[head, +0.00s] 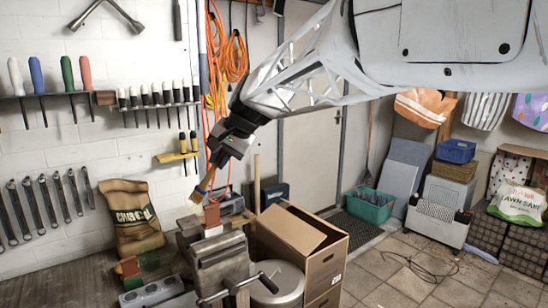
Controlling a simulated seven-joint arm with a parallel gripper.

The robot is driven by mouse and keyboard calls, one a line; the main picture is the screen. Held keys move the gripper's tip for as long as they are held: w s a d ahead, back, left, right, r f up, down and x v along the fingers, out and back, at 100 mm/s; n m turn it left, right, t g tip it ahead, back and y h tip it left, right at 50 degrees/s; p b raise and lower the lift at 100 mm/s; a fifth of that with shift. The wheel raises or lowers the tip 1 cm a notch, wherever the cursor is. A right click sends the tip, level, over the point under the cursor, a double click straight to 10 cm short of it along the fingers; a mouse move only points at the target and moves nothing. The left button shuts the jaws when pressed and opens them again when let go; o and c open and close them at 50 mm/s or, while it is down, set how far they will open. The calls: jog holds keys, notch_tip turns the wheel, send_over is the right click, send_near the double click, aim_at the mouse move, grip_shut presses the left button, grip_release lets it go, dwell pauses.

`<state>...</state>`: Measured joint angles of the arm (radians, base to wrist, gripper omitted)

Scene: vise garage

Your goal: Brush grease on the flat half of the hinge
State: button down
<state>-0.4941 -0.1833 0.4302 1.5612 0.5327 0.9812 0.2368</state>
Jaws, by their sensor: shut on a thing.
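My gripper (213,167) reaches down from the upper right and is shut on a brush (205,183). The brush is tilted, with its light bristle end pointing down and left. A reddish-brown plate, which looks like the hinge (212,215), stands upright at the top of the grey vise (222,262). The bristles are just above and slightly left of the plate. I cannot tell whether they touch it. Which part of the hinge is the flat half, and any grease on it, are too small to make out.
The vise handle (243,285) sticks out at the front right. An open cardboard box (325,268) and a round metal lid (277,283) are right of the vise. Tools hang on the wall behind.

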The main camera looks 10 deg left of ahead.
jog(key=shift+n, duration=0.3)
jog(key=n+g, duration=0.2)
jog(key=n, duration=0.1)
jog(key=shift+a+r, duration=0.1)
jog(key=n+g, duration=0.1)
jog(key=n, duration=0.1)
jog(key=r+n+g, duration=0.1)
jog(key=n+g, duration=0.1)
jog(key=n, duration=0.1)
jog(key=shift+h, duration=0.4)
jog(key=shift+f, duration=0.2)
jog(key=shift+f, duration=3.55)
jog(key=shift+w+d+f, duration=1.05)
jog(key=shift+w+d, duration=1.25)
jog(key=shift+d, duration=0.15)
jog(key=shift+s+a+f, duration=0.75)
jog(key=shift+s+a, duration=1.65)
notch_tip(320, 180, up, 11)
